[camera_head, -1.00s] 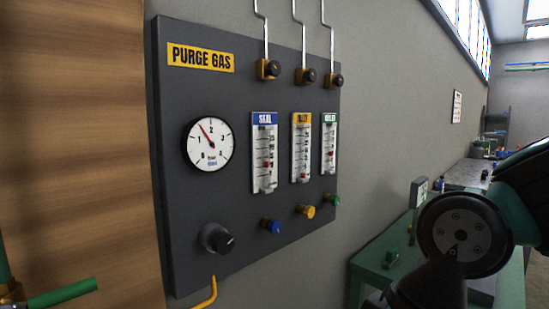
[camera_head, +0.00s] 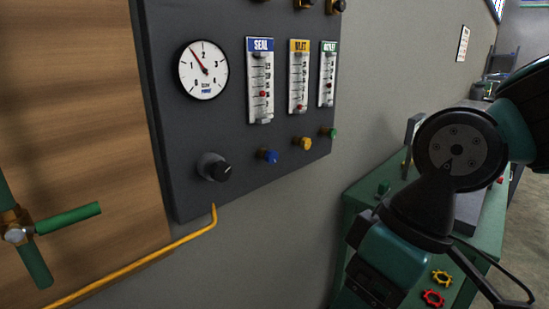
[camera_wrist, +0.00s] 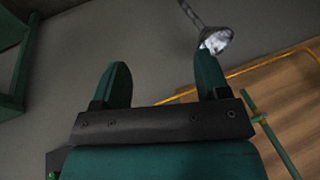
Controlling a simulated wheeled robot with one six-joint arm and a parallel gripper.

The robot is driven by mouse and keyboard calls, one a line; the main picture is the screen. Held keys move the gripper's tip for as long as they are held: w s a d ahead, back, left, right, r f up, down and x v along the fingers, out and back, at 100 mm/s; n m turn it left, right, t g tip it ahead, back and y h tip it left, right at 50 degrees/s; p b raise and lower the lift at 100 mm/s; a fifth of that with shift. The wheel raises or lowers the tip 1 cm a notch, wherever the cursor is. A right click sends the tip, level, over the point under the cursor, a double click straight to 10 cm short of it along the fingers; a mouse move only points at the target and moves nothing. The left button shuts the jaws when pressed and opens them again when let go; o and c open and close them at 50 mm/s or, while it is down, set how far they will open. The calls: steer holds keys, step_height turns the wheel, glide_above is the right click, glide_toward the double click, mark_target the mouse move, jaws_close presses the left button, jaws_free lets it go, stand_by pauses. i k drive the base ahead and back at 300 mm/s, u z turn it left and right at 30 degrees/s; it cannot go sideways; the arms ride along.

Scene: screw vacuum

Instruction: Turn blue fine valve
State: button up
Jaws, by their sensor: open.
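The blue fine valve (camera_head: 268,156) is a small blue knob low on the dark purge gas panel (camera_head: 200,130), below the SEAL flowmeter (camera_head: 260,82). A yellow knob (camera_head: 303,144) and a green knob (camera_head: 331,133) sit to its right. The blue valve is not visible in the wrist view.
A black knob (camera_head: 215,167) and a pressure gauge (camera_head: 203,70) are on the panel's left. A yellow pipe (camera_head: 150,258) runs below it. A green-handled valve (camera_head: 30,232) is at far left. A green table (camera_head: 350,215) stands to the right.

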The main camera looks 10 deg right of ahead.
mark_target(271, 157)
steer(key=u, duration=0.5)
steer(key=k, duration=1.25)
steer(key=i, duration=0.35)
steer(key=z, duration=0.75)
steer(key=i, duration=1.15)
steer(key=u, duration=0.25)
